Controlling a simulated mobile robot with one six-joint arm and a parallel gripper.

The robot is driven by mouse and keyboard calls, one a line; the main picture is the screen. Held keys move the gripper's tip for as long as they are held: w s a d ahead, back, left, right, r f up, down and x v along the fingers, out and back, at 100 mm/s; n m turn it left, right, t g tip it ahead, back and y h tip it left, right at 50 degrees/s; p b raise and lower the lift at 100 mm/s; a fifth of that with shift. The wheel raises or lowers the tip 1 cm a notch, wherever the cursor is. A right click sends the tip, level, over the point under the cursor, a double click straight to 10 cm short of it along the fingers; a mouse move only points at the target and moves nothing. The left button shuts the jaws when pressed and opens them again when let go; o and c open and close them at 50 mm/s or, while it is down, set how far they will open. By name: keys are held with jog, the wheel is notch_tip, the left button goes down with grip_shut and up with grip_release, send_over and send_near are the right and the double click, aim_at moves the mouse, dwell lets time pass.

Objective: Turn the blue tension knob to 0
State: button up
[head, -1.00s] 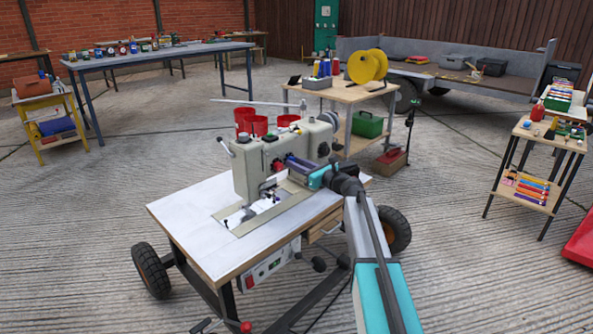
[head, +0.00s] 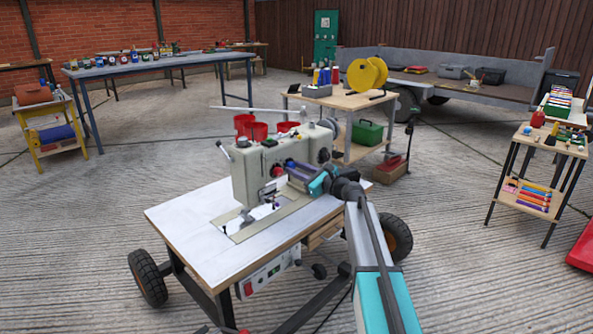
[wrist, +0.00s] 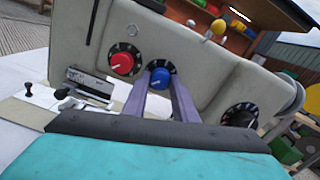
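A cream sewing machine (head: 257,172) stands on a wheeled table. The blue knob (wrist: 160,78) sits on its front face in the wrist view, on a black dial with white marks. A pale pointer shows on the knob, but the number it points to is not readable. My gripper (wrist: 160,80) reaches the machine's face from the front. Its two purple-grey fingers stand apart on either side of the blue knob. I cannot tell if they press on it.
A red knob (wrist: 121,63) sits close to the left of the blue one, and a black knob (wrist: 243,115) sits to the right. The needle area (wrist: 88,84) is at lower left. Red spools or cups (head: 257,131) stand behind the machine.

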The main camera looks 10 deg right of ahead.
jog(key=o, duration=0.4)
jog(key=shift+c, duration=0.2)
jog(key=shift+s, duration=0.15)
jog(key=p+v, duration=0.4)
jog(key=v, duration=0.9)
jog(key=shift+s+d, duration=0.25)
jog(key=shift+r, duration=0.1)
